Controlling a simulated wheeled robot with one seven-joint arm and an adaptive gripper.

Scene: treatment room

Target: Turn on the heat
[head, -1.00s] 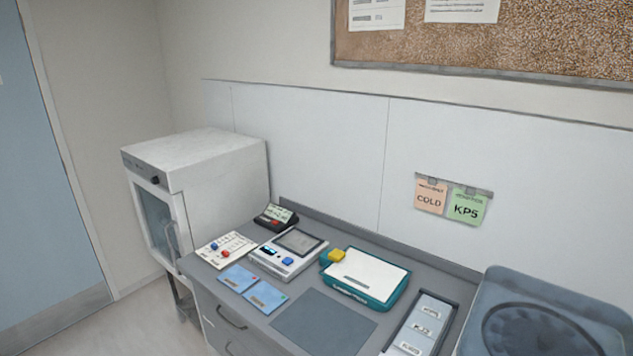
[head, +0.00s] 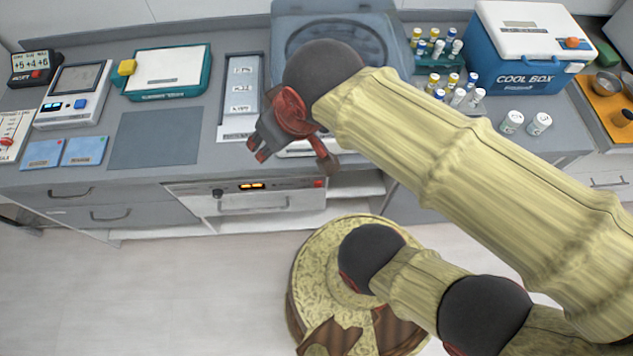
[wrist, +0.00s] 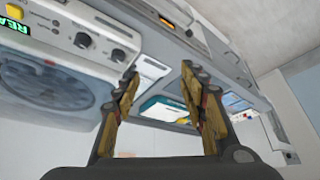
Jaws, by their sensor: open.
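No thing in view is plainly labelled as the heat. Under the counter in the head view is a white drawer-like unit (head: 255,201) with a dark knob (head: 217,193), a lit orange display and a red button (head: 318,183). My gripper (head: 290,158) is in front of the counter edge, above this unit and apart from it, with its fingers spread and empty. In the wrist view my gripper (wrist: 160,78) is open with nothing between the fingers. The wrist view also shows a round-lidded machine (wrist: 45,85) with two dark knobs and a green display.
On the counter stand a device with a screen (head: 75,92), a teal-edged box (head: 167,70), blue cards, a grey mat (head: 155,138) and a labelled tray (head: 240,98). Several vials and a blue cool box (head: 530,45) are at the right. Open floor lies at the lower left.

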